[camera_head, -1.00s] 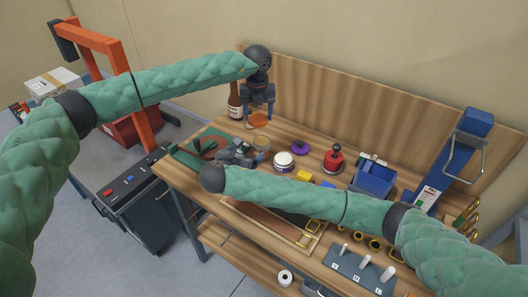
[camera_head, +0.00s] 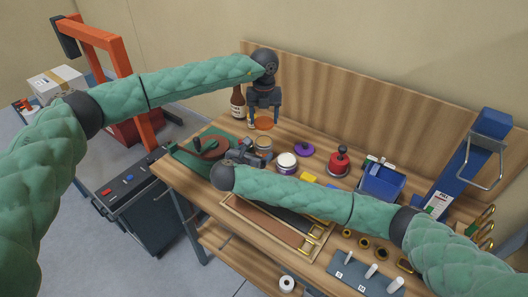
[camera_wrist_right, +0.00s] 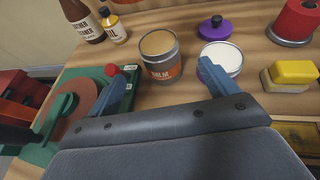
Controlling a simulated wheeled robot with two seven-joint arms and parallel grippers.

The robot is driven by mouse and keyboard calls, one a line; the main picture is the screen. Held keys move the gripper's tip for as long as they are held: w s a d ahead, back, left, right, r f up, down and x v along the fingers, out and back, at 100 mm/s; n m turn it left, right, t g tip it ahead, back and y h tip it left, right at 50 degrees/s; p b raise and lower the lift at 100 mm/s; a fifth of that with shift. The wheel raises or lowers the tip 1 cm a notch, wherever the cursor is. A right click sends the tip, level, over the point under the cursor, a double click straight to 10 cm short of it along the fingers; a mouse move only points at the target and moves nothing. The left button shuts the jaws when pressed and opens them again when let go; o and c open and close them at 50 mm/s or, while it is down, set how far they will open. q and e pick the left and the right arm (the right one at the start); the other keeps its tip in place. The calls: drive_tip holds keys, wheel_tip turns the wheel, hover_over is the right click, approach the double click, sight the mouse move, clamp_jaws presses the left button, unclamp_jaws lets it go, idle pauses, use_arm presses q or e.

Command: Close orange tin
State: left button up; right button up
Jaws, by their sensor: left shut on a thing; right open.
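The orange tin (camera_wrist_right: 161,62) stands open and upright on the bench; its orange label and brownish contents show in the right wrist view. In the head view the tin (camera_head: 263,143) is small and partly behind my right gripper. My left gripper (camera_head: 264,116) is shut on an orange lid (camera_head: 264,124), held flat above the bench, just behind and above the tin. The lid is not seen in the wrist view. My right gripper (camera_wrist_right: 162,88) is open and empty; its fingers point toward the tin, which stands between and beyond their tips.
An open white-filled tin (camera_wrist_right: 222,57) stands right of the orange tin, near the right finger, with a purple lid (camera_wrist_right: 216,27) behind. Two bottles (camera_wrist_right: 82,20) (camera_wrist_right: 111,27) stand back left. A green base with a brown disc (camera_wrist_right: 83,100) is left; a yellow block (camera_wrist_right: 290,76) is right.

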drive_tip(key=x, duration=0.9)
drive_tip(key=shift+w+f, duration=0.1)
drive_tip(key=shift+f, duration=0.05)
drive_tip(key=c, duration=1.5)
use_arm(q)
hover_over(264, 140)
drive_tip(key=shift+f, duration=2.45)
drive_tip(key=shift+f, duration=0.9)
drive_tip(key=shift+f, duration=0.8)
